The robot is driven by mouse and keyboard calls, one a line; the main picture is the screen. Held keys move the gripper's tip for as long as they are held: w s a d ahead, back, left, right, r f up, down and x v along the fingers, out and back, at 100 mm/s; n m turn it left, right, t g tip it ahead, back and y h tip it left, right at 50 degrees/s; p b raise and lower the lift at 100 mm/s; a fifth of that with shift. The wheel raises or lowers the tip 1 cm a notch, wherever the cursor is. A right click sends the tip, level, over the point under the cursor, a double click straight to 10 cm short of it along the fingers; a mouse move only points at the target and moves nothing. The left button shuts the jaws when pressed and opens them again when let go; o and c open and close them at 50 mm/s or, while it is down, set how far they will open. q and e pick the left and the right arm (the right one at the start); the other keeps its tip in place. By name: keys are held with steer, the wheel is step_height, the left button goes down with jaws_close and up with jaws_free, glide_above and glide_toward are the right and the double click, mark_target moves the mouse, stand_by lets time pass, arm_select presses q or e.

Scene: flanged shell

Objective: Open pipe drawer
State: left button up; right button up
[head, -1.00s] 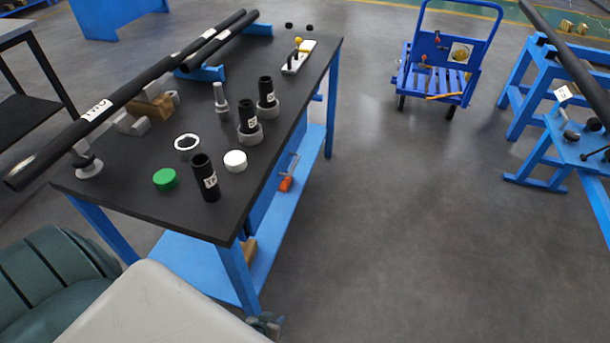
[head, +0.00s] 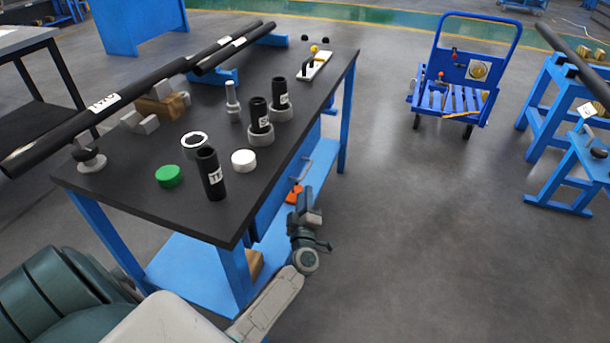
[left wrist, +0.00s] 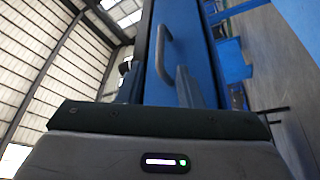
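The blue drawer (head: 272,205) is under the black-topped workbench, on its right side, and looks shut. Its grey bar handle (head: 303,168) shows in the head view and, close up, in the left wrist view (left wrist: 163,55). My left gripper (head: 300,200) is low beside the drawer, just in front of the handle in the head view. In the left wrist view its two dark fingers (left wrist: 158,85) stand apart, with the handle beyond them and nothing between them. I cannot see it touching the handle. My right gripper is not in view.
The workbench top (head: 235,205) carries black pipe pieces (head: 210,175), a green cap (head: 169,176), a white cap (head: 244,160) and long pipes (head: 105,103). An orange item (head: 294,194) is by the lower shelf. A blue cart (head: 460,80) stands at the back.

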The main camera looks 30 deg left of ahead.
mark_target(305, 171)
arm_select(q)
steer(key=x, duration=0.9)
steer(key=shift+f, duration=0.1)
steer(key=shift+d, duration=0.1)
jaws_close()
